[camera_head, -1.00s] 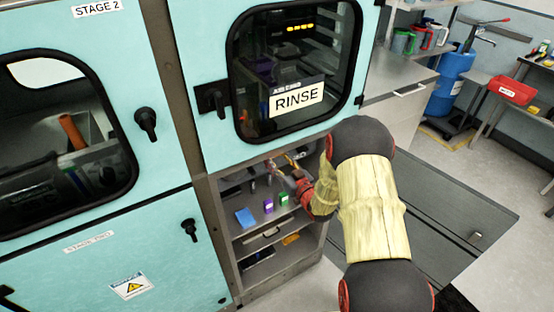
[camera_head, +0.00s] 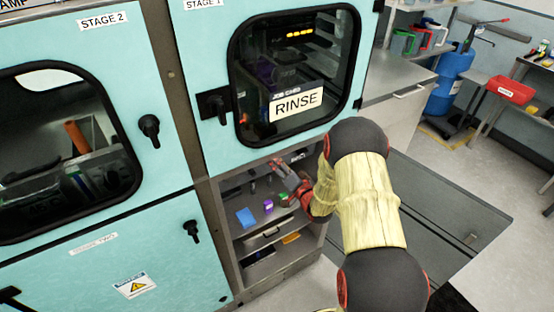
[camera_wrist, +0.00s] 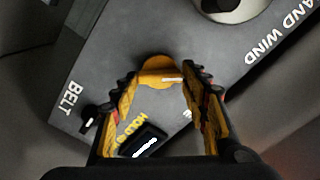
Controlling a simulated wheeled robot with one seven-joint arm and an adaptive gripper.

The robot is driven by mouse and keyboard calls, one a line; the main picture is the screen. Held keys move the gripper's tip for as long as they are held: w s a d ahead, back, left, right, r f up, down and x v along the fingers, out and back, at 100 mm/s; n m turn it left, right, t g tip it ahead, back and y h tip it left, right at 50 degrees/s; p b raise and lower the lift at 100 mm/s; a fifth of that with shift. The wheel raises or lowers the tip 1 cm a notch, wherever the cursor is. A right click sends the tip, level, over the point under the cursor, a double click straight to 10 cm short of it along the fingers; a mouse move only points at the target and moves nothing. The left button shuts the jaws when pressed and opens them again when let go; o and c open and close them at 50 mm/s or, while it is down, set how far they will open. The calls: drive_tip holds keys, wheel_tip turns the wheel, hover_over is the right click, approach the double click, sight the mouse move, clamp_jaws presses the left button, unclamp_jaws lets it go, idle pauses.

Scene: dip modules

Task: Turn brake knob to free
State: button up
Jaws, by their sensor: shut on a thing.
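In the wrist view a round yellow knob (camera_wrist: 158,70) sits on a dark grey panel (camera_wrist: 110,45), with a short pale mark on its right side. My gripper (camera_wrist: 160,76) has its yellow-lined fingers on both sides of this knob and is shut on it. Yellow lettering that looks like HOLD lies below the knob to the left. White lettering below right is mostly hidden by the right finger. In the head view my gripper (camera_head: 286,176) is inside the open bay under the RINSE door; the knob cannot be made out there.
The wrist view shows a black part (camera_wrist: 142,143) below the knob, a small dark toggle (camera_wrist: 90,117) near BELT, and a round pale part (camera_wrist: 228,8) near HAND WIND. In the head view a blue block (camera_head: 245,217) and a purple item (camera_head: 268,206) stand on the bay shelf.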

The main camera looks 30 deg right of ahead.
drive_tip(key=shift+f+m+p, duration=0.1)
drive_tip(key=shift+m+p, duration=1.25)
drive_tip(key=shift+m, duration=2.85)
drive_tip(key=o, duration=1.1)
drive_tip(key=shift+o, duration=0.2)
drive_tip(key=s, duration=1.2)
drive_tip(key=shift+d, duration=0.25)
